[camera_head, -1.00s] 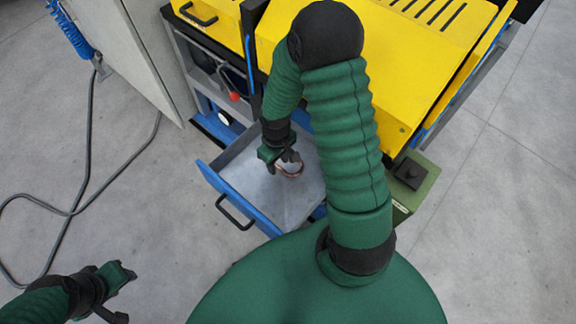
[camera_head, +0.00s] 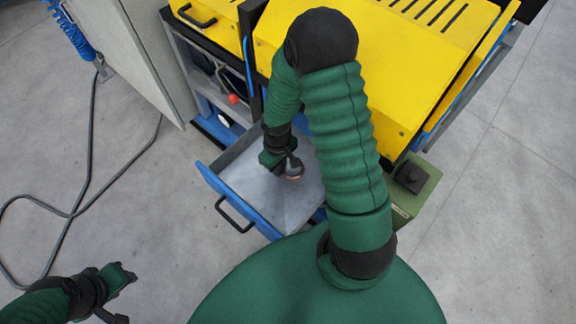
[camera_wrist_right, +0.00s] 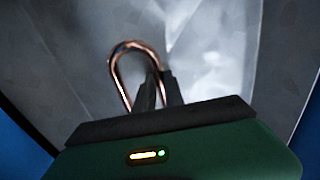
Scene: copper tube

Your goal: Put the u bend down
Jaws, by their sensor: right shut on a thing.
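The copper u bend (camera_wrist_right: 122,50) shows in the right wrist view as a thin bent tube with its curve pointing up the picture. My right gripper (camera_wrist_right: 158,85) is shut on one leg of it. In the head view, only a small copper part of the u bend (camera_head: 293,177) shows below my right gripper (camera_head: 287,165), which is over the open drawer (camera_head: 245,195). I cannot tell whether the u bend touches the drawer floor. My left gripper (camera_head: 122,296) is at the lower left over the floor, empty, with its fingers apart.
The blue-edged drawer with a black handle (camera_head: 235,212) sticks out of a yellow machine (camera_head: 345,50). A green box (camera_head: 412,180) stands right of the drawer. A dark cable (camera_head: 75,212) lies on the grey floor at left. The visible drawer floor is otherwise bare.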

